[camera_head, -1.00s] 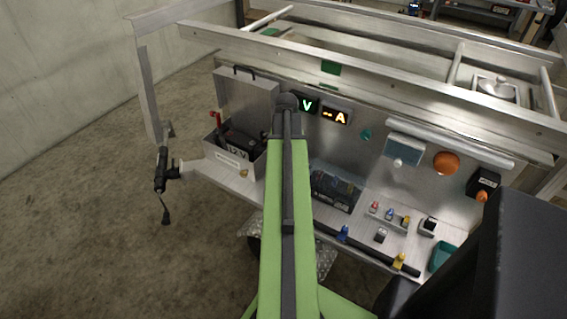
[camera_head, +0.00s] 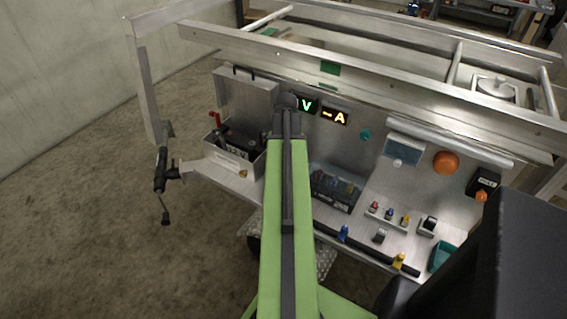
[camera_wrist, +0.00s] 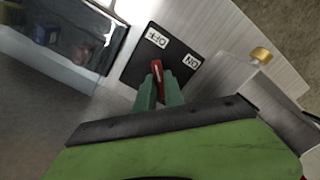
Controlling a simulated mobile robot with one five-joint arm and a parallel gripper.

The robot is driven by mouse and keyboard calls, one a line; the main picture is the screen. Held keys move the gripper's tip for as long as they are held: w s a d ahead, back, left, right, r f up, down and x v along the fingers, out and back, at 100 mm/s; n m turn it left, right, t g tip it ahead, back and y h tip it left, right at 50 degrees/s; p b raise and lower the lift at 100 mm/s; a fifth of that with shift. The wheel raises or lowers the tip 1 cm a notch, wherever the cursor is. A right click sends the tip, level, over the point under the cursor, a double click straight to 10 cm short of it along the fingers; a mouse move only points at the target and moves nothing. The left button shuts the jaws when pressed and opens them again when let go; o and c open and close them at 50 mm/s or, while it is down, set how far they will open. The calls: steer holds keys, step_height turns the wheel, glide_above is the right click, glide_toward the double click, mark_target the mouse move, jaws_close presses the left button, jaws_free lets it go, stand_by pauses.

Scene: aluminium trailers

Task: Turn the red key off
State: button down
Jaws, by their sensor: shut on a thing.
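The red key (camera_wrist: 157,69) stands on a black switch plate (camera_wrist: 141,72) in the wrist view. The fingers hide the key's lower part. In the head view my green arm covers the key and the gripper.
A metal battery box (camera_head: 215,150) with its lid raised is left of my arm. A clear-covered fuse box (camera_head: 335,188) is to the right. Lit V and A displays (camera_head: 334,115) are on the panel. In the wrist view a brass-coloured knob (camera_wrist: 262,54) is close by on the right.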

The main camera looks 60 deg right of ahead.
steer(key=shift+d, duration=0.15)
steer(key=c, duration=1.4)
jaws_free()
steer(key=shift+c, duration=0.2)
step_height(320, 180, up, 17)
steer(key=p, duration=1.7)
steer(key=shift+r, duration=0.2)
